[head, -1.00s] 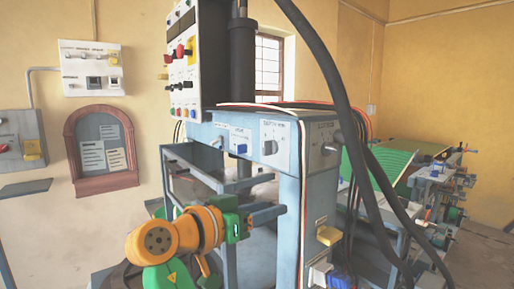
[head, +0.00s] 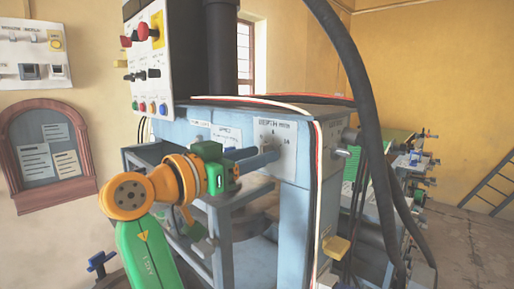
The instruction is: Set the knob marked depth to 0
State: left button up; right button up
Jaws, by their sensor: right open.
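The knob marked depth (head: 270,139) is a grey knob on a pale label plate on the front of the blue press housing, right of centre in the head view. Its lower part is close to my fingers and partly hidden, so its pointer setting cannot be read. My right gripper (head: 268,152) has dark grey-blue fingers, apart and pointing at the depth plate. The fingertips overlap the plate's lower edge in the picture; whether they touch the knob I cannot tell. My left gripper is out of view.
A second plate with a blue switch (head: 226,137) sits left of the depth plate. A control box (head: 150,60) with several buttons stands above. Red, white and black cables (head: 318,180) run down the housing's corner, and a thick black hose (head: 352,90) hangs at the right.

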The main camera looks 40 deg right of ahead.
jog(key=shift+w+d, duration=0.15)
jog(key=shift+d, duration=0.4)
jog(key=shift+w+d+f, duration=0.1)
jog(key=shift+w+f, duration=0.1)
jog(key=shift+w, duration=0.2)
jog(key=shift+s+r, duration=0.1)
jog(key=shift+s, duration=0.05)
grip_shut()
jog(key=shift+n, duration=0.3)
jog(key=n+p, duration=0.2)
jog(key=n, duration=0.7)
jog(key=shift+n, duration=0.4)
grip_release()
